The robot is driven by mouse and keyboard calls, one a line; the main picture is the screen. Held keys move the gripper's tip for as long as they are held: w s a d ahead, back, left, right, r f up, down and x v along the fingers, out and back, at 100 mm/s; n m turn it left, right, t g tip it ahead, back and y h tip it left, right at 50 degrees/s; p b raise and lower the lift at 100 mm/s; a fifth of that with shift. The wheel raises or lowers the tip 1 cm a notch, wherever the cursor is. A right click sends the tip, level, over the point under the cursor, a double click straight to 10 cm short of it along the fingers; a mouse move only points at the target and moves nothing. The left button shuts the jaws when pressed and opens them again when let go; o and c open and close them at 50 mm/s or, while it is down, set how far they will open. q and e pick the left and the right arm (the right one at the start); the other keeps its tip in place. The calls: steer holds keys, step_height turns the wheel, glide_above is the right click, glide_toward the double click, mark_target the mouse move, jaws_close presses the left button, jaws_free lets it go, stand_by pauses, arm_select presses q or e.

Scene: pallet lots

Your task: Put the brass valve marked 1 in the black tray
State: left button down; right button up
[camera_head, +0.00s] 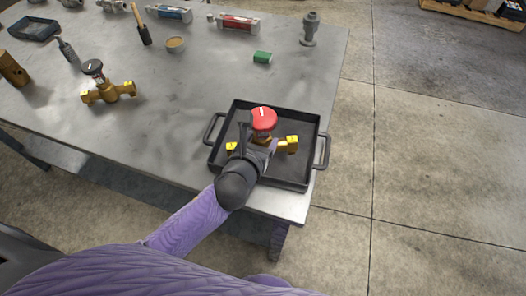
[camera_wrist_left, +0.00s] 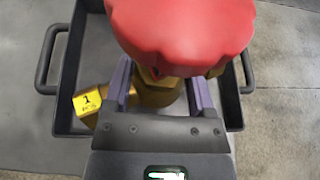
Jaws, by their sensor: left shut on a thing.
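The brass valve marked 1 (camera_head: 287,146) has a red handwheel and a yellow tag reading 1, seen in the left wrist view (camera_wrist_left: 88,101). My left gripper (camera_head: 262,143) is shut on the valve's body below the handwheel; its two fingers (camera_wrist_left: 160,88) show on either side of the brass in the left wrist view. The valve is over the inside of the black tray (camera_head: 308,180), within its walls in the head view. I cannot tell whether it touches the tray floor. My wrist hides part of the tray's front. My right gripper is not in view.
The tray sits at the table's front right corner, close to the edge. Another brass valve with a black handwheel (camera_head: 110,90) stands to the left. The table (camera_head: 190,110) left of the tray is clear.

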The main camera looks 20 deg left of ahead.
arm_select(q)
step_height(320, 180, down, 4)
steer(key=shift+r+b, duration=0.1)
steer(key=shift+b, duration=0.9)
steer(key=shift+r, duration=0.2)
steer(key=shift+f, duration=0.1)
jaws_free()
steer(key=shift+s+r+p, duration=0.2)
steer(key=shift+p, duration=0.1)
steer(key=p+v, duration=0.2)
steer(key=v, duration=0.9)
steer(key=shift+s+p, duration=0.3)
steer(key=shift+a, duration=0.1)
